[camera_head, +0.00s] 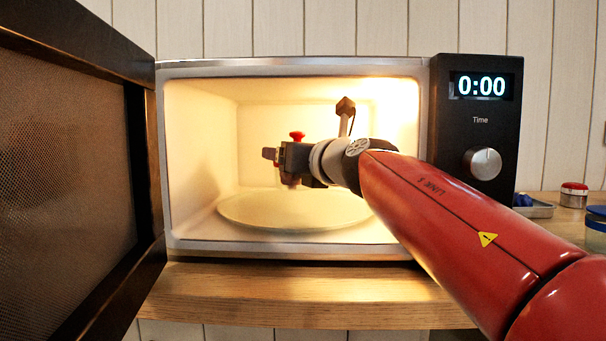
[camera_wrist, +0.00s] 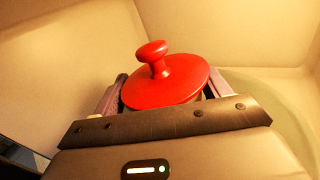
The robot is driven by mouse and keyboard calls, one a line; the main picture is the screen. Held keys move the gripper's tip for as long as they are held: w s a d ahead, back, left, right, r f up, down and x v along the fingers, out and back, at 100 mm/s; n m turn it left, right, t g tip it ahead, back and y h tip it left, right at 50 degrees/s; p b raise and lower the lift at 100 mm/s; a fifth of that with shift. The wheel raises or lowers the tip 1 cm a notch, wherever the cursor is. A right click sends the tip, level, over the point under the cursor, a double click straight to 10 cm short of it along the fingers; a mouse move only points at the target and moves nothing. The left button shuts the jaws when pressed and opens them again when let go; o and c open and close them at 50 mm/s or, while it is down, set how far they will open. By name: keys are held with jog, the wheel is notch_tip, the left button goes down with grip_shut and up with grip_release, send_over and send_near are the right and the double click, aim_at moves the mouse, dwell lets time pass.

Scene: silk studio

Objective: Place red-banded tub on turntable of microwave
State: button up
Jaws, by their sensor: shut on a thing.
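The microwave (camera_head: 295,64) stands open with its inside lit. Its pale round turntable (camera_head: 255,212) lies on the cavity floor, and part of a pale disc (camera_wrist: 280,112) shows at the right in the wrist view. My gripper (camera_head: 272,156) is inside the cavity, above the turntable. In the wrist view my gripper (camera_wrist: 162,90) is shut on a tub with a round red knobbed lid (camera_wrist: 180,82). The red knob (camera_head: 297,134) shows above the gripper in the head view. The tub's body and any band are mostly hidden by the gripper. The tub appears held above the plate.
The open door (camera_head: 70,170) fills the left side. The control panel (camera_head: 480,130) reads 0:00. On the counter at the right are a red-topped container (camera_head: 573,194), a blue-lidded jar (camera_head: 597,232) and a small tray (camera_head: 538,210) with blue contents. The plate looks empty.

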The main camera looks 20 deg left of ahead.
jog(key=shift+w+a+r, duration=0.1)
jog(key=shift+w+a, duration=0.1)
jog(key=shift+w, duration=0.7)
notch_tip(320, 180, down, 4)
jog(key=b, duration=0.3)
jog(key=shift+w+r, duration=0.1)
jog(key=shift+w, duration=0.05)
jog(key=shift+r, duration=0.1)
jog(key=o, duration=1)
jog(key=b+v, duration=0.2)
jog(key=v, duration=1)
